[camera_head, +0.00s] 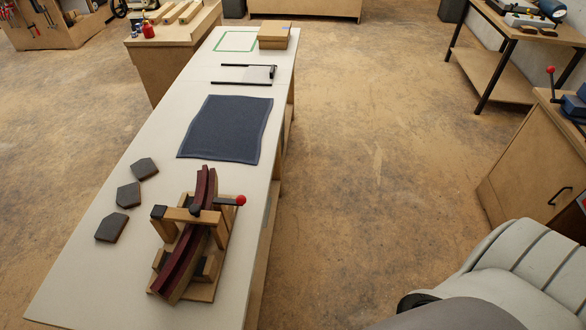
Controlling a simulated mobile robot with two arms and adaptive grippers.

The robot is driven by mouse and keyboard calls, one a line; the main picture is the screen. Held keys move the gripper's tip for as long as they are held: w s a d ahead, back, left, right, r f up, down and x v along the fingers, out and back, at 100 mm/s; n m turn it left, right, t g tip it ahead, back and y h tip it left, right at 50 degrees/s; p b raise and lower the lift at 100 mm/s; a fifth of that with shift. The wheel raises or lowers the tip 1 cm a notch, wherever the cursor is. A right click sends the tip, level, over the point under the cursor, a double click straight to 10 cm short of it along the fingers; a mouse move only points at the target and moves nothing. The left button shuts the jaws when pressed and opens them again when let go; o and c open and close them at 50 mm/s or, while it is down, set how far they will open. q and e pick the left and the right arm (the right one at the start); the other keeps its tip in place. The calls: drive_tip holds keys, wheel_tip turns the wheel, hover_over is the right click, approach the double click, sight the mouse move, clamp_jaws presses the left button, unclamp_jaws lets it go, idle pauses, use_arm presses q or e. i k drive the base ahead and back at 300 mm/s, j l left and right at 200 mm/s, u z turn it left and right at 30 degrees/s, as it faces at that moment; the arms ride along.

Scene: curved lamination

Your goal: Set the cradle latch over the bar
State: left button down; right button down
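The wooden cradle (224,248) stands on the near end of the long pale bench. A curved dark red and tan lamination (181,262) lies along it, its far end rising past the bar. A wooden bar (179,215) crosses over the lamination, with a black knob (195,210) near its middle. A black block (158,211) is at the bar's left end. At the right end a short dark lever, seemingly the latch (226,201), sticks out rightward with a red ball (241,200) at its tip. Whether it sits over the bar is too small to tell. Neither gripper is in view.
Several dark pads (129,195) lie left of the cradle. Beyond it are a dark blue cloth (228,128), a black-edged frame (244,75), a green outline (236,41) and a cardboard box (274,35). The floor (370,150) right of the bench is clear.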

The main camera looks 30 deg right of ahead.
sight(241, 200)
drive_tip(key=l, duration=0.5)
drive_tip(key=k+l, duration=0.15)
drive_tip(key=l, duration=0.8)
drive_tip(key=k, duration=0.05)
